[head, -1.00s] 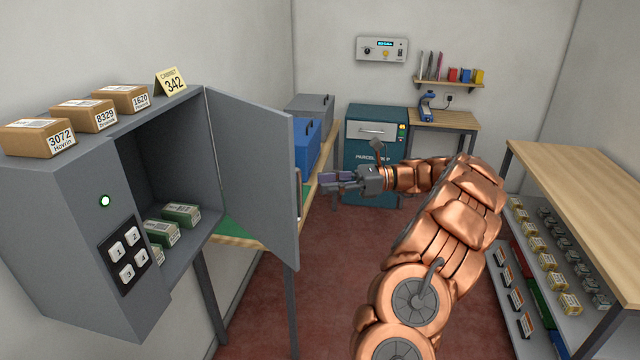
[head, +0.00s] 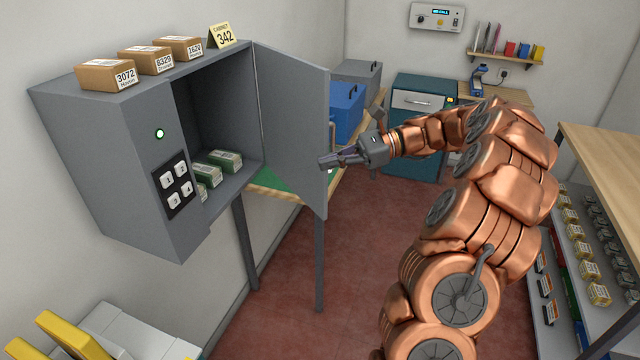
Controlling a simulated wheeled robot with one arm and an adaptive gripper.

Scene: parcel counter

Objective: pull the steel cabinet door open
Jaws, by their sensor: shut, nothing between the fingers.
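The steel cabinet (head: 110,140) is a grey wall box at the left, with a lit green lamp and a keypad (head: 172,184). Its door (head: 290,125) stands wide open, swung out to the right of the dark interior. Green-and-white boxes (head: 225,160) sit inside on the cabinet floor. My gripper (head: 325,162) is shut and empty. Its tips are close by the door's free right edge; I cannot tell whether they touch it. The door's outer face and any handle are mostly hidden.
Parcels (head: 108,75) and a yellow 342 sign (head: 224,36) stand on the cabinet. A table with a blue bin (head: 346,112) lies behind the door. A wooden counter (head: 605,150) is at right. Red floor (head: 350,290) is clear in the middle.

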